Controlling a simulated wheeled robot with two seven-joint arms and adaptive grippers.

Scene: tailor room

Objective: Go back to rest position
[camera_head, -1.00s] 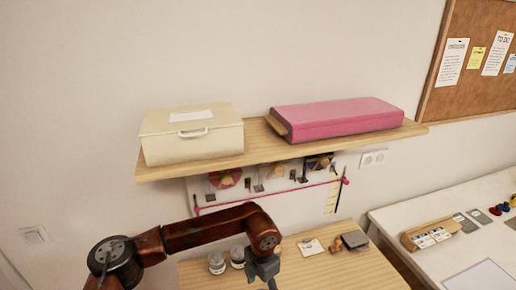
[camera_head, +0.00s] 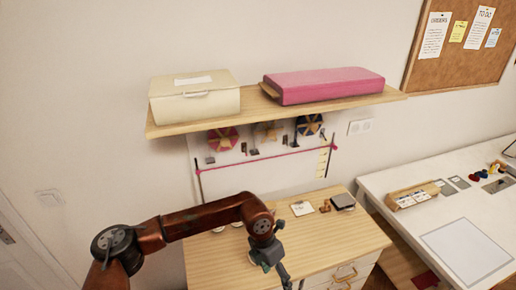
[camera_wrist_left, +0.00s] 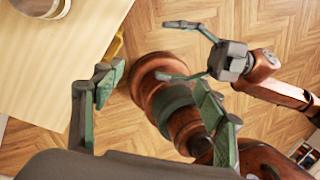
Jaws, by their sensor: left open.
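My left arm reaches in from the lower left of the head view. Its gripper (camera_head: 277,268) hangs in front of the wooden cabinet top, partly cut by the frame's bottom edge. In the left wrist view the left gripper (camera_wrist_left: 160,85) has its fingers wide apart with nothing between them. My right gripper (camera_wrist_left: 185,50) shows beyond it in the left wrist view, fingers spread and empty, over the wooden floor. The right arm is not in the head view.
A wooden cabinet (camera_head: 330,236) stands below a wall shelf (camera_head: 180,127) holding a cream box (camera_head: 195,100) and a pink case (camera_head: 325,85). A white table (camera_head: 440,212) stands at the right. Open wooden floor (camera_wrist_left: 50,150) lies beside the cabinet.

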